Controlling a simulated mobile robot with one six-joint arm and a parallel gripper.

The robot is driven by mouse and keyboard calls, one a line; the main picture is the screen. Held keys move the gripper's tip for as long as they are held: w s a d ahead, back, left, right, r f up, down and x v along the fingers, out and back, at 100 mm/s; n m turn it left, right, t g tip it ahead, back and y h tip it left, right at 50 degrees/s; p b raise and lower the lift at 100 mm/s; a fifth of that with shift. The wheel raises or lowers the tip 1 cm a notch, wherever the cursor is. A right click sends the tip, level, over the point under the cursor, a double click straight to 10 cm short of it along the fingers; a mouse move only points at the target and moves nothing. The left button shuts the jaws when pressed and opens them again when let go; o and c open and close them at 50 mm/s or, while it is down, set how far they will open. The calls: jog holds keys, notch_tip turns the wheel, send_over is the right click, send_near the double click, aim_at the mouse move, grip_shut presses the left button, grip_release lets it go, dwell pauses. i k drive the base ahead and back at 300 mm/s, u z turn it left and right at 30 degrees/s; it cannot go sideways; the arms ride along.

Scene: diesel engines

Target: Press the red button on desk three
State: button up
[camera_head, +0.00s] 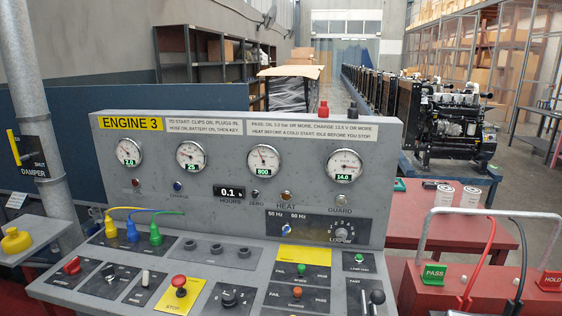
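A grey control desk (235,208) with a yellow sign (131,123) reading "ENGINE 3" fills the middle of the head view. On its sloped lower panel, left of centre, a red mushroom button (179,281) stands up on a yellow plate (180,297) marked "STOP". Nothing covers the button.
Yellow, blue and green plugs with cables stand behind the button, and a black rotary knob (229,297) is to its right. A red bench (452,218) with a tubular handle frame is at right.

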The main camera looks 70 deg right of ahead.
aim_at(178, 281)
jog(key=u, duration=0.5)
jog(key=k, duration=0.15)
jog(key=z, duration=2.3)
jog(key=k, duration=0.9)
jog(key=u, duration=0.2)
jog(key=i, duration=0.65)
